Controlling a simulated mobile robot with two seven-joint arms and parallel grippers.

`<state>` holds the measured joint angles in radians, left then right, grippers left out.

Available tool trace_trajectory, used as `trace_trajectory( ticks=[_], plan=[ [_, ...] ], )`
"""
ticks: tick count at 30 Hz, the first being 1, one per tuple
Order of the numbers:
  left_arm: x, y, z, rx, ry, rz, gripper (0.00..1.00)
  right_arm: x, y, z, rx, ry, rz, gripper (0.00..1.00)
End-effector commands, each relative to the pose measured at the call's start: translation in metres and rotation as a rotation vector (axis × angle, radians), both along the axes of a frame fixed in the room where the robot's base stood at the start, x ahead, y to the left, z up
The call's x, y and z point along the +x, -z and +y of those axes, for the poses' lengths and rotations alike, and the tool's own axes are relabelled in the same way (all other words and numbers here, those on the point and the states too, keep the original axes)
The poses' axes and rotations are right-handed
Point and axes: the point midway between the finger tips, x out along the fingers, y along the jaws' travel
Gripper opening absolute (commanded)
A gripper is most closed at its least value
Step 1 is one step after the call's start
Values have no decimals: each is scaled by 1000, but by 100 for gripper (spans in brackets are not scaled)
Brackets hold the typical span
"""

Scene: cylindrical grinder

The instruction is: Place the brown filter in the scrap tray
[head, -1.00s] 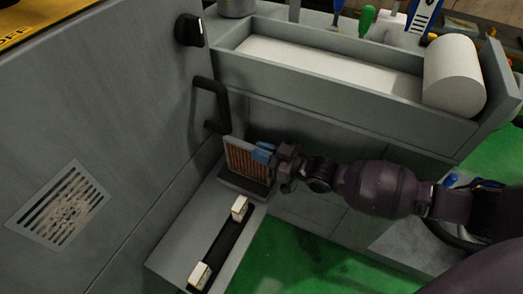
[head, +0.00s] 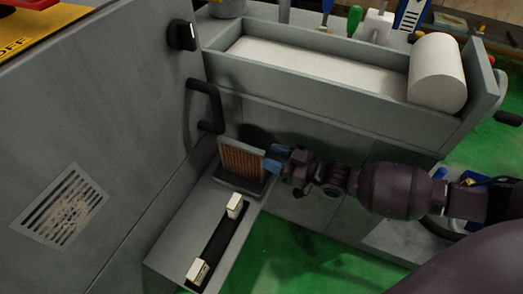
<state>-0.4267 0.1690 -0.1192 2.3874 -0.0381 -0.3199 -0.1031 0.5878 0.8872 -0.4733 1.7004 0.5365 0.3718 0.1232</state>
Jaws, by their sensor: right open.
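The brown filter (head: 241,160), a pleated panel in a grey frame, stands upright in a dark holder (head: 238,182) at the far end of a low grey ledge (head: 175,238). My right gripper (head: 275,159), with blue fingertips, is open just right of the filter's right edge, and nothing is between its fingers. A fingertip overlaps or lies very close to the frame's edge; I cannot tell whether it touches. My left gripper is not in view. I cannot tell for sure which thing is the scrap tray.
Two pale blocks (head: 235,206) sit in a dark slot in the ledge. The machine wall with a black handle (head: 205,107) rises at left. Behind is a long grey trough (head: 300,96) with a white roll (head: 437,75). Green floor (head: 300,262) lies free in front.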

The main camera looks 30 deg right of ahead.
Motion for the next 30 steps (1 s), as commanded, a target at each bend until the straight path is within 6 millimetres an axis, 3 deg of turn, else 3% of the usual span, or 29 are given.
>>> trace_trajectory(
  ticks=[6, 12, 30],
  plan=[
    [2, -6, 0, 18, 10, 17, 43, -29, -3, -23, -2, 0, -3, 42],
    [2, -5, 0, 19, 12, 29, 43, -45, -1, -35, 1, 0, -1, 42],
    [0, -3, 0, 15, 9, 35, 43, -49, 0, -38, 1, 0, 0, 42]
  ],
)
